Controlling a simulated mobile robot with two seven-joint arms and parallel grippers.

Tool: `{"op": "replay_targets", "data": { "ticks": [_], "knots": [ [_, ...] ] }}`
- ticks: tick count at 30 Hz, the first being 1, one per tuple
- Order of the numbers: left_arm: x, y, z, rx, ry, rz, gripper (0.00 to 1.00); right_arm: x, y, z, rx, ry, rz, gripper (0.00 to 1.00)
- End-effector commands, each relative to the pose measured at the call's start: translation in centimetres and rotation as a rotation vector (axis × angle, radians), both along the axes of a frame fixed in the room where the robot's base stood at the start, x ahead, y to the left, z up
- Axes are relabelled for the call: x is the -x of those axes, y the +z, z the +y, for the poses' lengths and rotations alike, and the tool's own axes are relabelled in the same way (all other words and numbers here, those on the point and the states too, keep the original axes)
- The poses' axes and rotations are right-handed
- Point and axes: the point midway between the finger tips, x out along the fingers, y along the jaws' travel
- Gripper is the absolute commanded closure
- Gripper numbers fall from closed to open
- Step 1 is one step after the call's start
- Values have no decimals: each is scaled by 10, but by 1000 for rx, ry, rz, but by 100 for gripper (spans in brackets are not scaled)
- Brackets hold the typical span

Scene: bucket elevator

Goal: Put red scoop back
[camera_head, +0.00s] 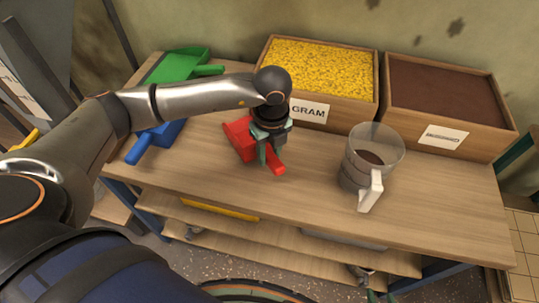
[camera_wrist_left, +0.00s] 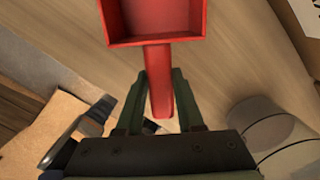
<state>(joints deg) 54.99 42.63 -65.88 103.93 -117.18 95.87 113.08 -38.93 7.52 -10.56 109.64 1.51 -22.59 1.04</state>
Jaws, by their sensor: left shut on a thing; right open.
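The red scoop (camera_head: 238,137) is at the middle of the wooden table, left of the measuring jug. Its handle points toward the front right. My left gripper (camera_head: 264,160) reaches down over it and is shut on its handle. In the left wrist view the red scoop (camera_wrist_left: 154,41) shows its open pan ahead, with the handle between the fingers of my left gripper (camera_wrist_left: 160,78). I cannot tell whether the scoop touches the table. My right gripper (camera_head: 381,296) shows only as fingertips at the bottom edge, open, below the table's front.
A green scoop (camera_head: 180,65) and a blue scoop (camera_head: 145,143) lie at the left, partly behind my left arm. A yellow-filled crate (camera_head: 345,113) and a brown-filled crate (camera_head: 480,144) stand at the back. A clear jug (camera_head: 372,165) stands right of the scoop. The table front is clear.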

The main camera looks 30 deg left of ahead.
Motion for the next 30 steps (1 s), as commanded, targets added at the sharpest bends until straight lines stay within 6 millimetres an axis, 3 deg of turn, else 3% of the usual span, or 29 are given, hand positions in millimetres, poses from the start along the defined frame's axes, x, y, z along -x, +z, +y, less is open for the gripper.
{"op": "replay_targets", "data": {
  "ticks": [3, 13, 14, 15, 21, 30],
  "knots": [
    [0, -12, 0, 1, 1, -1, 100, 0, 0, 0, 0, 0, -1, 50],
    [0, -15, -1, 1, 0, -2, 100, -1, -1, 0, 0, 0, -2, 50],
    [0, -15, -1, 1, 0, -2, 61, -1, -1, 0, 0, 0, -2, 50],
    [0, -15, -1, 1, 0, -2, 57, -1, 0, 0, 0, 0, -2, 50],
    [0, -14, -1, 1, 0, -2, 34, -1, 0, 0, 0, 0, -2, 50],
    [0, -12, -1, 1, 0, -2, 34, -1, 2, 0, 0, 0, -2, 50]
  ]
}}
